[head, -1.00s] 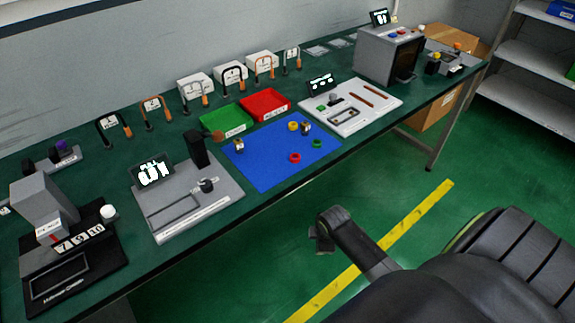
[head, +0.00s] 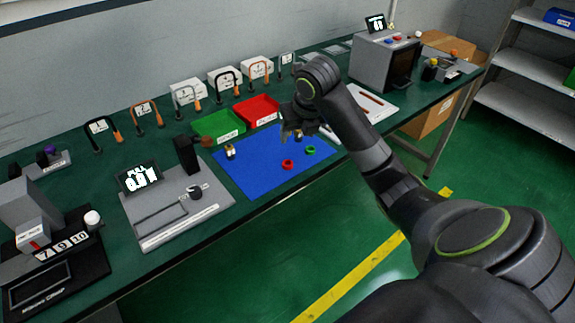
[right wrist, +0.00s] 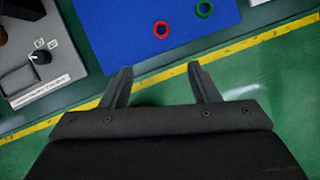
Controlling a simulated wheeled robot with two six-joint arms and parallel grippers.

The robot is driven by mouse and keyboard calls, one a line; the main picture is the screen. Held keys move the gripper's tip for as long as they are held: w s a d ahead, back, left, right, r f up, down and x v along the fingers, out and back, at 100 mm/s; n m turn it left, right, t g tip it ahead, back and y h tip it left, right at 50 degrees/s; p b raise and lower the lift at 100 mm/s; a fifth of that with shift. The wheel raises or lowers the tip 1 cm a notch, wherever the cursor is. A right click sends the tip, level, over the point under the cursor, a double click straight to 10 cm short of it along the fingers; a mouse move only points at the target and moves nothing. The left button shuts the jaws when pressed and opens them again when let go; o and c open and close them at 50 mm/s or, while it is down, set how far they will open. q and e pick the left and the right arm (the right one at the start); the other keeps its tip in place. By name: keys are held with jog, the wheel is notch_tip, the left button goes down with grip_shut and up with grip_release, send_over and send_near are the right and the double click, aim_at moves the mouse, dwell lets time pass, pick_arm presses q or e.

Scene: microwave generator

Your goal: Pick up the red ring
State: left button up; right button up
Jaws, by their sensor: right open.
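The red ring (head: 287,164) lies flat on the blue mat (head: 255,178), near its right part. A green ring (head: 310,150) lies just to its right. In the right wrist view the red ring (right wrist: 161,29) and the green ring (right wrist: 204,8) show near the top, beyond the fingertips. My right gripper (head: 291,134) is open and empty, raised over the far right part of the mat in the head view. Its two fingers stand apart in the right wrist view (right wrist: 160,72), short of the red ring. My left gripper is not in view.
A small metal part (head: 230,152) stands on the mat's left side. Green (head: 217,128) and red (head: 257,110) trays sit behind the mat. A grey fixture (head: 170,205) stands left of it. A white board (head: 372,103) is partly hidden by my right arm.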

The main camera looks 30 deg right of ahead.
jog(key=b, duration=0.3)
send_over(289, 169)
jog(key=s, duration=0.2)
jog(key=f, duration=1)
jog(key=shift+w+a+f, duration=0.15)
jog(key=shift+w+f, duration=0.1)
jog(key=shift+f, duration=0.05)
jog(key=shift+p+x, duration=0.65)
jog(key=shift+x, duration=2.2)
jog(key=c, duration=1)
